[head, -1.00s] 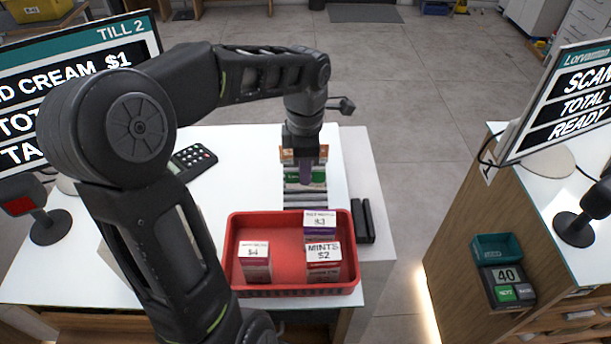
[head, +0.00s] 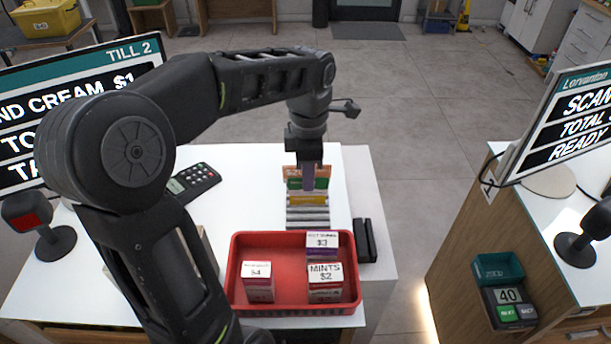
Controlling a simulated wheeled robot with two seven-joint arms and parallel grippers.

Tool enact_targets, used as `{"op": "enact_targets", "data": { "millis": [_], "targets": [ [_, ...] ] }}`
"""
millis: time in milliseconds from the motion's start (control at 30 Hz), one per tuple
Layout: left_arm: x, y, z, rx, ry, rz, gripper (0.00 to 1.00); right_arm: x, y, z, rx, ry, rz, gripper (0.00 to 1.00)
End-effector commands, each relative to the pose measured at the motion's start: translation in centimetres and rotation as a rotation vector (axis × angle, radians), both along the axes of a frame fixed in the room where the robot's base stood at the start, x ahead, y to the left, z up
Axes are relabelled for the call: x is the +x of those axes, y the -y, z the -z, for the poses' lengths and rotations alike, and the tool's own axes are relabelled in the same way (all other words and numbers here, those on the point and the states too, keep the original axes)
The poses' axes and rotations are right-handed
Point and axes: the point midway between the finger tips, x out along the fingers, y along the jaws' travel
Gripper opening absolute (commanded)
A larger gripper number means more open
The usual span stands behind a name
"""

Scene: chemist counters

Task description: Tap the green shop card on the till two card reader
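The green card (head: 294,184) stands in a rack of cards at the back right of the till 2 counter, between an orange card (head: 291,171) and a yellow card (head: 297,199). My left gripper (head: 308,185) points down over these cards, with a narrow purple strip showing at its tips. I cannot tell whether it is open, or whether it holds the green card. A black keypad device, which looks like the card reader (head: 196,181), lies on the counter left of the rack, partly behind my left arm. My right gripper is not in view.
A red tray (head: 240,270) with several small priced boxes stands in front of the rack. The till 2 screen (head: 140,57) and a scanner (head: 35,215) are at left. A black slotted holder (head: 364,240) sits right of the tray. Another counter stands at right.

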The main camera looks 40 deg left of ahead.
Motion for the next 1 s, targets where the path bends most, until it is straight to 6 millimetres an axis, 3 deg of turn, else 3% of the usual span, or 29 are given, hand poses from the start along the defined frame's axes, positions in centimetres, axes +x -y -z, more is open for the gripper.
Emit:
{"op": "enact_targets", "data": {
  "millis": [267, 667, 767, 1000],
  "targets": [
    [0.6, -0.1, 0.1, 0.001, 0.001, 0.171, 0.0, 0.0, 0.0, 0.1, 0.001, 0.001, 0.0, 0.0],
    [3.4, 0.3, 1.4, -0.002, -0.001, 0.887, 0.0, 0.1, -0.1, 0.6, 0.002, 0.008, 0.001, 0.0],
    [5.0, 2.1, 3.4, -0.005, -0.004, 1.124, 0.0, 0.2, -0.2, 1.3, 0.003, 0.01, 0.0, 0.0],
    [9.1, 8.6, 9.1, -0.005, -0.004, 1.733, 0.0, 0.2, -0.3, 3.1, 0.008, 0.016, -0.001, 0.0]
  ]
}}
